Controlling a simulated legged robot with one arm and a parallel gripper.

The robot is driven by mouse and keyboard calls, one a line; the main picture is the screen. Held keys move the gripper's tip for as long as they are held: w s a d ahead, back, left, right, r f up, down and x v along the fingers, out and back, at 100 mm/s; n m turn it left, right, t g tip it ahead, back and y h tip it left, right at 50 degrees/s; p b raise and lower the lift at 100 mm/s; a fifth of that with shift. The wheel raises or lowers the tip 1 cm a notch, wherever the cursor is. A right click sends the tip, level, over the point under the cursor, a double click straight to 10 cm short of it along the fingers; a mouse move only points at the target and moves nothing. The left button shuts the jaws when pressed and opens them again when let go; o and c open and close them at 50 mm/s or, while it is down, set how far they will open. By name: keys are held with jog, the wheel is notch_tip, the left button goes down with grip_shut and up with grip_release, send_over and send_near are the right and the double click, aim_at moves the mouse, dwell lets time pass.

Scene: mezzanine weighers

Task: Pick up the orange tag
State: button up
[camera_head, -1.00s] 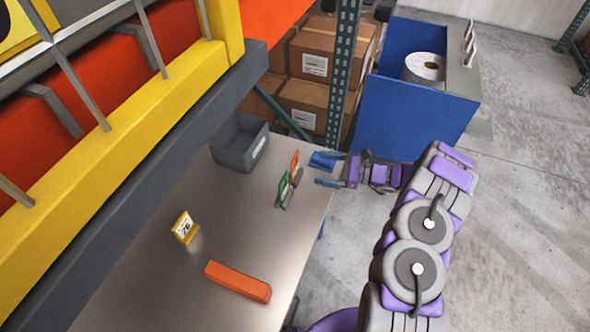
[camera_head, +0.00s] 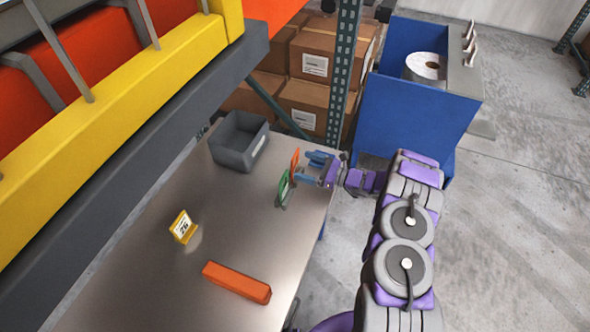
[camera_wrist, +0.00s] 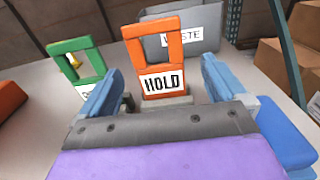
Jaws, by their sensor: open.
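The orange tag (camera_head: 294,164) stands upright near the far right edge of the steel table (camera_head: 150,270). In the wrist view the orange tag (camera_wrist: 151,50) has a square opening at its top and a white HOLD label, and stands in a grey base. My gripper (camera_head: 310,166) is open right beside it. In the wrist view my gripper (camera_wrist: 158,88) has its blue fingers on either side of the tag's lower part, with gaps between. A green tag (camera_head: 284,185) stands close by; it shows left of the orange tag in the wrist view (camera_wrist: 76,62).
A grey bin (camera_head: 238,142) stands behind, labelled WASTE in the wrist view (camera_wrist: 205,22). A yellow tag (camera_head: 182,227) and an orange bar (camera_head: 237,281) are on the nearer table. A blue cabinet (camera_head: 415,115) stands right of the table. A yellow beam (camera_head: 120,80) runs at upper left.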

aim_at(296, 165)
jog(key=shift+w+a, duration=0.2)
jog(key=shift+a, duration=0.35)
jog(key=a, duration=0.1)
jog(key=w+a+b, duration=0.1)
jog(key=a+f, duration=0.1)
jog(key=shift+w+a, duration=0.15)
jog(key=shift+a, duration=0.25)
jog(key=shift+w+a+b, duration=0.3)
jog(key=shift+a, duration=0.3)
jog(key=shift+r, duration=0.1)
jog(key=shift+c, duration=0.2)
jog(key=c, duration=1)
